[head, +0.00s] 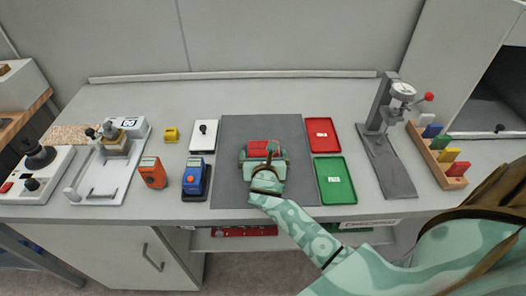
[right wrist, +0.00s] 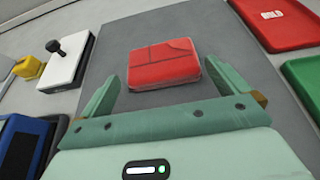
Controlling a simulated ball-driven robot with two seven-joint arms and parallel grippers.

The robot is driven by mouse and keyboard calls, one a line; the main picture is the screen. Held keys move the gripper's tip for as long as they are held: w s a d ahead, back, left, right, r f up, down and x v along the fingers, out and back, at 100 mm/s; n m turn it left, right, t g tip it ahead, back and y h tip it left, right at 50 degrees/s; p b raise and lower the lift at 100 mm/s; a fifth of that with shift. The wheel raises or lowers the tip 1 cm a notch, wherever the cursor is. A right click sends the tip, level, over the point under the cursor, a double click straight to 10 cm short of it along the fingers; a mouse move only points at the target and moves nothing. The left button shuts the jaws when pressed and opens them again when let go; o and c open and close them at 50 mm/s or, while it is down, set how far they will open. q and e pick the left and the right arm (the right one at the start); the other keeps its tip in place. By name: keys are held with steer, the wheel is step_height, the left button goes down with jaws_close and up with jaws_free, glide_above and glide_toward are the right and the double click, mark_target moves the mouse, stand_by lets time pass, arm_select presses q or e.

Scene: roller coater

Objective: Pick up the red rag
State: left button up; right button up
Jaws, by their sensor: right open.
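The red rag (head: 263,147) is a folded red block lying on the dark grey mat (head: 240,190) on the bench. It also shows in the right wrist view (right wrist: 164,63), flat, with fold lines on top. My right gripper (head: 262,155) is over the mat at the near side of the rag. In the right wrist view its two fingers (right wrist: 158,96) are spread wide, with the rag ahead of and between their tips. Nothing is held. My left gripper is not in view.
A red tray (head: 322,145) and a green tray (head: 335,190) lie right of the mat. An orange device (head: 152,174), a blue device (head: 194,178) and a white block (head: 203,139) stand left. A gauge stand (head: 384,130) is farther right. The mat around the rag is clear.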

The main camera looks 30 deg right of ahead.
mark_target(264, 153)
steer(key=b+x, duration=0.1)
steer(key=x, duration=0.3)
steer(key=shift+d+f, duration=0.15)
steer(key=shift+f, duration=0.05)
steer(key=shift+r, duration=0.1)
steer(key=shift+c, duration=0.3)
steer(key=c, duration=0.7)
